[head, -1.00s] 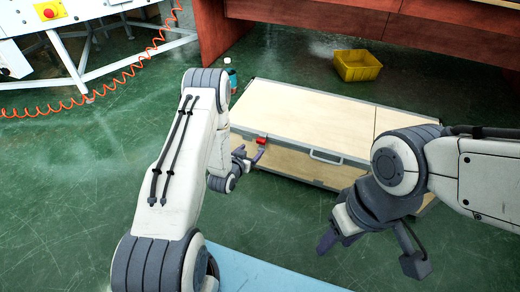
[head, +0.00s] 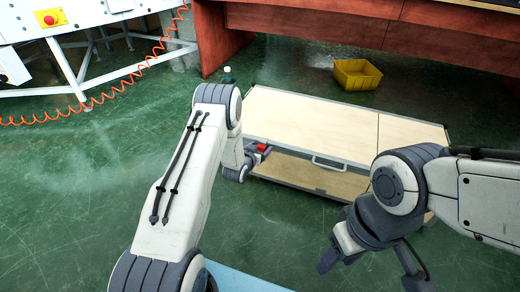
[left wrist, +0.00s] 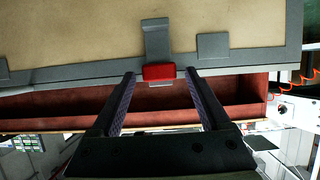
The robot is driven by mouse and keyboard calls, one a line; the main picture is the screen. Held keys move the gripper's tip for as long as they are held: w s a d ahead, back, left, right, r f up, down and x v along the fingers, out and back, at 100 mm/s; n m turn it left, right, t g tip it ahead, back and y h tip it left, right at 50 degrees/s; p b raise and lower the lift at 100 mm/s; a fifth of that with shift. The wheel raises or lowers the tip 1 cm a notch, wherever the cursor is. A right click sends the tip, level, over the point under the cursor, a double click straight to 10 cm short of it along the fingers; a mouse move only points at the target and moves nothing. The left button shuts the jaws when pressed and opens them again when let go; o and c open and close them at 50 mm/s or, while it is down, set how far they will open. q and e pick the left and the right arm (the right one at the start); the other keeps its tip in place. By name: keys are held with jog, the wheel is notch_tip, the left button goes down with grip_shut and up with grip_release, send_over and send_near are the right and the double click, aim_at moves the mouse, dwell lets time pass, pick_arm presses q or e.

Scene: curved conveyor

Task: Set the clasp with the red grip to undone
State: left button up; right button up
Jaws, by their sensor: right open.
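The clasp's red grip (head: 262,147) is at the front edge of a wood-panelled case (head: 310,115) with grey metal edging. In the left wrist view the red grip (left wrist: 159,72) sits at the end of a grey strap (left wrist: 157,42), with a small pale plate just beyond it. My left gripper (head: 263,153) is at the clasp. In the left wrist view its open fingers (left wrist: 160,74) stand on either side of the red grip, with a small gap on each side. My right gripper (head: 373,272) is open and empty in front of the case, to the right.
A metal handle (head: 329,163) is on the case's front, right of the clasp. A yellow bin (head: 357,74) stands behind the case. A bottle (head: 227,75) shows behind my left arm, mostly hidden. Green floor is clear on the left.

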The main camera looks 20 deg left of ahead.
pick_arm(q)
grip_shut()
dwell(1.3)
